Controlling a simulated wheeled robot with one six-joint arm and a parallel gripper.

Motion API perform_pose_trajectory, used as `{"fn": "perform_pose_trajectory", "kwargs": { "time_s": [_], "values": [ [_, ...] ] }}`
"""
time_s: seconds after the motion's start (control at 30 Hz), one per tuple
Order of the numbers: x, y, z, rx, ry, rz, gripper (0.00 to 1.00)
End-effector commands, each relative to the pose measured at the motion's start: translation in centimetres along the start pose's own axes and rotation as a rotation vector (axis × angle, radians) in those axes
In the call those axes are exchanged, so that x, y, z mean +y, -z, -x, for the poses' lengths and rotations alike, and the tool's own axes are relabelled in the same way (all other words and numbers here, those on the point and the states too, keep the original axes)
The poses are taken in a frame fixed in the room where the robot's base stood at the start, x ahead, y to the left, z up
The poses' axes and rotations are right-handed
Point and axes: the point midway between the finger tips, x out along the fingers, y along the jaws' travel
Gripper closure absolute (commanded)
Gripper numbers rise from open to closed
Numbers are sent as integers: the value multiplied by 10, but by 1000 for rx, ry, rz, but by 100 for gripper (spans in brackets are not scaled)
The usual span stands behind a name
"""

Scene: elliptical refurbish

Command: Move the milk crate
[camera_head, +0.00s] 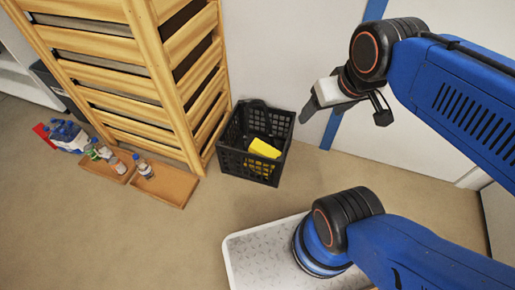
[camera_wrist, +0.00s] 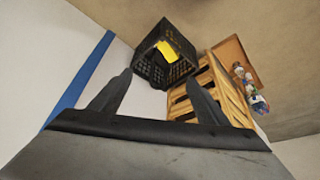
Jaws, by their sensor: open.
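The black milk crate (camera_head: 238,161) stands upright on the floor against the right side of the wooden shelf, near the white wall. A yellow item (camera_head: 264,148) lies inside it. In the wrist view the crate (camera_wrist: 150,69) shows beyond my fingertips, apart from them, with the yellow item (camera_wrist: 167,51) in it. My gripper (camera_head: 309,112) is in the air to the right of the crate and above it. In the wrist view my gripper's two fingers (camera_wrist: 157,88) are spread apart with nothing between them.
A slatted wooden shelf (camera_head: 150,70) stands left of the crate. Shallow brown trays (camera_head: 172,188) with bottles (camera_head: 143,167) lie at its foot. A blue bottle pack (camera_head: 66,134) is farther left. The floor (camera_head: 130,240) in front is clear.

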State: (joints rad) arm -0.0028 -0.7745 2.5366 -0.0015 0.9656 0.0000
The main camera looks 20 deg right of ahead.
Motion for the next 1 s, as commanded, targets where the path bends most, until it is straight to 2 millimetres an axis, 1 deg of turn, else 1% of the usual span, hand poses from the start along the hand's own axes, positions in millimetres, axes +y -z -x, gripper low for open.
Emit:
{"fn": "perform_pose_trajectory", "kwargs": {
  "time_s": [0.07,0.1,0.27,0.3,0.37,0.4,0.67,0.87,1.0],
  "values": [
    [0,0,0,0,0,0,31],
    [0,0,0,0,0,0,33],
    [-1,5,-3,-8,1,-7,71],
    [-1,9,-5,-13,2,-12,81],
    [-2,16,-10,-21,4,-24,95],
    [-3,23,-14,-28,5,-34,100],
    [-13,68,-50,-81,9,-113,100],
    [-22,100,-85,-122,8,-176,100],
    [-29,120,-112,-149,5,-218,100]
  ]
}}
